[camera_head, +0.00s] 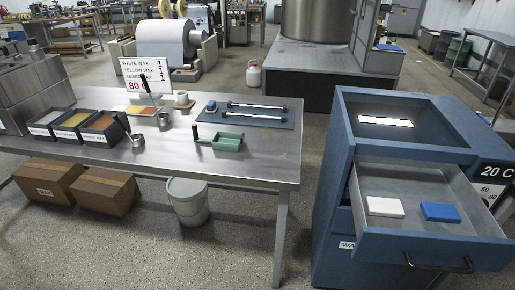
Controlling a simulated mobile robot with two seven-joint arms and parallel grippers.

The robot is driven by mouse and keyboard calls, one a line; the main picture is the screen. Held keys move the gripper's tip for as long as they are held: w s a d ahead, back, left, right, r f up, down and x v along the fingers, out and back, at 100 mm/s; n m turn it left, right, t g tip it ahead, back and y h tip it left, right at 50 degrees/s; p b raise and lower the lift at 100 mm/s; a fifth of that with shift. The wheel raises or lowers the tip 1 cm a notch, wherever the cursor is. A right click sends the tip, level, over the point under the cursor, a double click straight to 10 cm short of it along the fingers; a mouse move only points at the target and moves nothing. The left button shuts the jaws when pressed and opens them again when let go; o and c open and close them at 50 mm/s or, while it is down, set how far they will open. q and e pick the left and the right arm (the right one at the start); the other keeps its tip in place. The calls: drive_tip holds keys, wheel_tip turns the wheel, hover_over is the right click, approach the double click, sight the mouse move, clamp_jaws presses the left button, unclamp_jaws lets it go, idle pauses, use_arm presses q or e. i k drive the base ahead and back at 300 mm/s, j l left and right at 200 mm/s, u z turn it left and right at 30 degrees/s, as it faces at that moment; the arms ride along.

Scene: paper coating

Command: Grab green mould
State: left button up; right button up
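The green mould (226,142) is a small green tray-like piece lying on the metal table (270,171), near its right part and front edge. A dark upright handle or post stands at its left end. Neither of my grippers shows in the head view.
Behind the mould lies a blue mat (285,118) with two rods. Left are three wax bins (73,118), ladles and a sign (146,75). Right of the table, a blue cabinet has an open drawer (430,228) holding a white and a blue block. A bucket (188,203) stands under the table.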

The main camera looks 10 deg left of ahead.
sight(224, 141)
drive_tip(key=i+j+z, duration=0.15)
drive_tip(key=j+z, duration=0.15)
drive_tip(key=j, duration=0.65)
drive_tip(key=j+z, duration=0.3)
drive_tip(key=j, duration=0.7)
